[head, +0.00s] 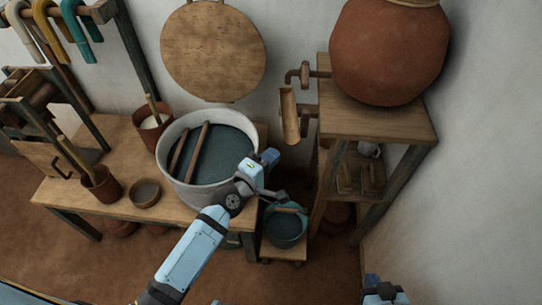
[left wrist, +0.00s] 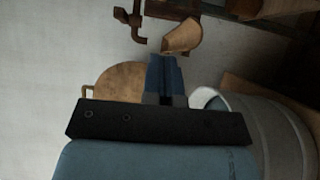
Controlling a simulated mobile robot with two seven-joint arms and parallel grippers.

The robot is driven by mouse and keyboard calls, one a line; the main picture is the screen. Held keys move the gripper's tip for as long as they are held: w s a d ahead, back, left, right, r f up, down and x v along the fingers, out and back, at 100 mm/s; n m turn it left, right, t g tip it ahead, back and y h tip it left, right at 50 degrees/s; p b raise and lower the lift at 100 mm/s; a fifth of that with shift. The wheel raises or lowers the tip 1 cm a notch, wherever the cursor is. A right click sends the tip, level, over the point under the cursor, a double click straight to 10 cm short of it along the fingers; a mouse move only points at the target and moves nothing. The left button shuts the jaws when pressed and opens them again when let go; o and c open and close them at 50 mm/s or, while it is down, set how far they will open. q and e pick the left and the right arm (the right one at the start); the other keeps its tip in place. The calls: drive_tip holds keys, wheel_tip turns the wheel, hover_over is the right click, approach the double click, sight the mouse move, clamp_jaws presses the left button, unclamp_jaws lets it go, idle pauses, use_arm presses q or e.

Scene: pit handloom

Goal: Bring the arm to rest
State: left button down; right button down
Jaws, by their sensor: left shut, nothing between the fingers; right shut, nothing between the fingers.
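My left arm (head: 190,255) reaches up from the bottom of the head view. Its left gripper (head: 270,157) is over the right rim of the large grey vat (head: 170,180), apart from any held thing. In the left wrist view the left gripper's blue fingers (left wrist: 166,72) are together with nothing between them. My right gripper (head: 372,280) shows only in part at the bottom edge of the head view, right of centre. It is shut and empty, over the floor.
The vat holds dark liquid, with two sticks across it, on a wooden table (head: 105,208). A teal bucket (head: 286,228) stands low beside it. A wooden stand (head: 390,128) with a big clay pot (head: 388,50) is to the right. A wooden spout (head: 290,115) juts left. Open floor (head: 325,275) lies in front.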

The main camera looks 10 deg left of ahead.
idle(0.3)
